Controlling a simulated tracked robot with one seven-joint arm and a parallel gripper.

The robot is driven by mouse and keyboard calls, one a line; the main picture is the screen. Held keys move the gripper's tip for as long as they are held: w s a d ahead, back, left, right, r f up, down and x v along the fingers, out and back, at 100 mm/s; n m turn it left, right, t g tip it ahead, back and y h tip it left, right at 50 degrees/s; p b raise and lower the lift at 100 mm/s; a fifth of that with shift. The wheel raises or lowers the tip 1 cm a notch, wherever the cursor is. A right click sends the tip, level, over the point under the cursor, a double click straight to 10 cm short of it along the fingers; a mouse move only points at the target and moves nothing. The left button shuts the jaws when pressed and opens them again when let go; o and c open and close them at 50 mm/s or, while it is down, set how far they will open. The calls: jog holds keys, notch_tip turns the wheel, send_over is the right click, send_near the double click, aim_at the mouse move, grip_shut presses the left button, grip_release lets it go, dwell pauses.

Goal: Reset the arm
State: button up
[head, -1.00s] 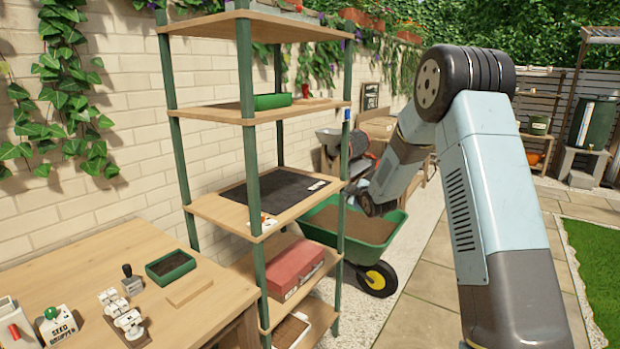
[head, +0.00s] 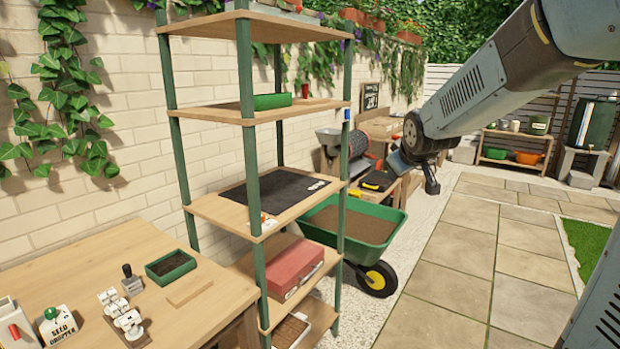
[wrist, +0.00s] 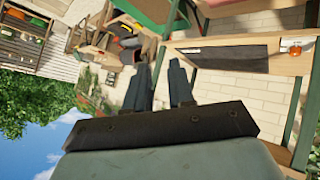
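My arm reaches in from the upper right in the head view. My gripper (head: 431,184) hangs in the air at its end, right of the shelving unit and above the paving. In the wrist view my gripper (wrist: 160,82) shows two dark fingers with a gap between them and nothing held. The wrist view is strongly tilted, with sky at the lower left. The green-posted shelving unit (head: 222,212) stands left of my gripper, apart from it; it also shows at the upper right of the wrist view (wrist: 235,42).
A green wheelbarrow (head: 385,212) of brown soil stands behind the shelves. A wooden bench (head: 95,262) at lower left bears a small green tray (head: 170,267) and several tools. A red box (head: 296,268) sits on a low shelf. The paving (head: 480,260) at right is open.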

jog(key=s+d+m+g, duration=0.1)
jog(key=s+m+g, duration=0.3)
jog(key=s, duration=2.6)
jog(key=shift+d+f+m, duration=0.3)
jog(key=shift+f+m, duration=0.05)
jog(key=shift+m, duration=0.65)
jog(key=shift+s+a, duration=0.1)
jog(key=shift+s, duration=0.1)
